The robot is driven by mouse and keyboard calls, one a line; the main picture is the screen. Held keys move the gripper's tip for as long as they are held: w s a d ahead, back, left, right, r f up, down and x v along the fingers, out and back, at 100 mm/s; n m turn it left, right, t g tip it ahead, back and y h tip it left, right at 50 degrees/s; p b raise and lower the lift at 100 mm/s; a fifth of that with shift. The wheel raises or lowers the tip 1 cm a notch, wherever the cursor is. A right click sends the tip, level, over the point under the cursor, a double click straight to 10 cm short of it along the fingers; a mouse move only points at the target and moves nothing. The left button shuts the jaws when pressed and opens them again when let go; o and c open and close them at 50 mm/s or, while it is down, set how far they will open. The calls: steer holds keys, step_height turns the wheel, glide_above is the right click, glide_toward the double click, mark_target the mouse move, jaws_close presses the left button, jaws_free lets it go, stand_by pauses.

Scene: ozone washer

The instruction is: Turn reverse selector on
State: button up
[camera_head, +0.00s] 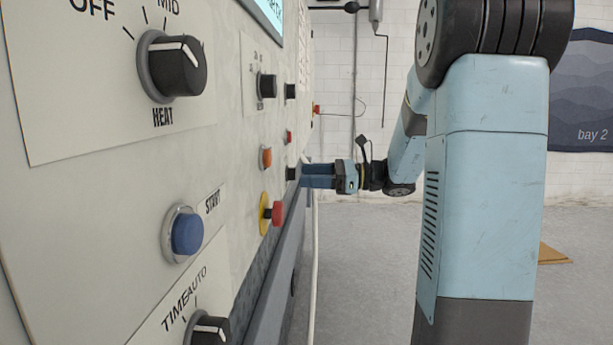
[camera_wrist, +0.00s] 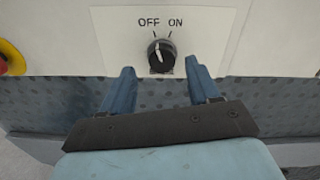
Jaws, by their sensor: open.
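The selector knob (camera_wrist: 161,57) is black with a white pointer line, on a light plate (camera_wrist: 210,22) marked OFF at left and ON at right. Its pointer appears to lean up and left, toward OFF. My gripper (camera_wrist: 159,66) is open, with one blue finger on each side of the knob and a visible gap to it. The plate shows no word saying reverse. In the head view my gripper (camera_head: 304,175) reaches the panel from the right, close to a small black knob (camera_head: 291,173); contact cannot be told there.
A red emergency button on a yellow ring (camera_head: 276,214) sits below and nearer along the panel; a yellow ring also shows at left in the wrist view (camera_wrist: 10,57). A blue START button (camera_head: 187,233) and HEAT knob (camera_head: 178,66) are nearer.

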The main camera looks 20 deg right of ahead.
mark_target(291, 174)
steer(key=shift+x, duration=1.3)
